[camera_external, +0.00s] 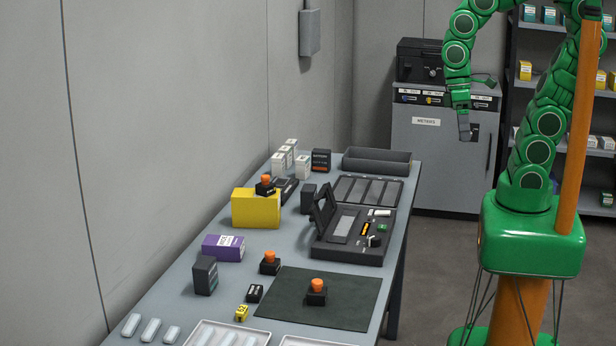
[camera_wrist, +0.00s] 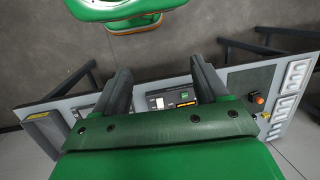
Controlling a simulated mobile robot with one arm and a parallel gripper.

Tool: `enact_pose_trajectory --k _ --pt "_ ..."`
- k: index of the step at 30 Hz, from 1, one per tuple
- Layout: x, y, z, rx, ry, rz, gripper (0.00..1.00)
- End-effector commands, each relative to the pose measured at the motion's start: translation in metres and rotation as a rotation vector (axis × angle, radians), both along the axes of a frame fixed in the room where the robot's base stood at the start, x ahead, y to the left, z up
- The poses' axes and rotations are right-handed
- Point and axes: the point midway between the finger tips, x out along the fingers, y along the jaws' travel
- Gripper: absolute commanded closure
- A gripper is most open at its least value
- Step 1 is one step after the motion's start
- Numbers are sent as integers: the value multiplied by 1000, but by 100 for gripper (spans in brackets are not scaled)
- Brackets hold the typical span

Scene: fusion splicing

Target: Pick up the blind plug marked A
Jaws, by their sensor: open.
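My gripper (camera_external: 465,127) hangs from the green arm at the upper right, in front of the grey cabinet and well away from the tabletop items. In the wrist view its two dark fingers (camera_wrist: 161,68) are spread apart with nothing held between them.
The long grey table (camera_external: 178,290) stands against the wall. An open black splicer case (camera_external: 350,252) sits near its right edge. A yellow box (camera_external: 256,212), a purple box (camera_external: 223,248) and white trays (camera_external: 222,334) lie on it. A grey cabinet (camera_external: 440,165) stands behind.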

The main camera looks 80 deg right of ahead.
Motion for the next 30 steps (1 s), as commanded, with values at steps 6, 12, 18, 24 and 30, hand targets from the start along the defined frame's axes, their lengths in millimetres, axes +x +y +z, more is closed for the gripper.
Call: enact_pose_trajectory --k 6,12,18,24,30 --pt "27 70 -6 203 52 11 27" --pt "50 129 -5 376 103 -17 27" --pt "72 182 -2 532 169 -74 27" --pt "97 229 -1 668 244 -164 27" --pt "126 269 -5 776 323 -284 27"
